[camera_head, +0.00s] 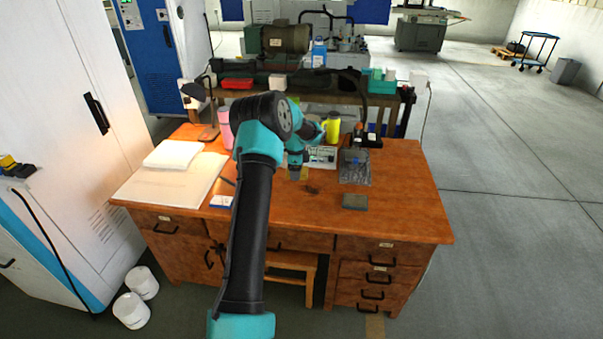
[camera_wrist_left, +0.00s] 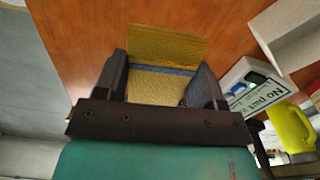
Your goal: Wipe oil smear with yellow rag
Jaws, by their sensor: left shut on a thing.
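The yellow rag (camera_wrist_left: 168,42) is between the fingers of my left gripper (camera_wrist_left: 160,78) in the left wrist view, with a blue stripe across it. The gripper is shut on it, and the rag reaches past the fingertips over the brown wooden surface. In the head view my left gripper (camera_head: 296,169) is low over the middle of the desk, with a little of the rag (camera_head: 303,174) showing. I cannot tell whether the rag touches the top. A dark smear (camera_head: 313,189) lies on the desk just right of and nearer than the gripper. My right gripper is not in view.
The wooden desk (camera_head: 270,222) holds a white box with a sign (camera_head: 322,157), a yellow jug (camera_head: 333,129), a pink cup (camera_head: 225,128), a clear bag (camera_head: 356,172), a grey-green block (camera_head: 355,202) and a pale board (camera_head: 150,188). The desk's right front is clear.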

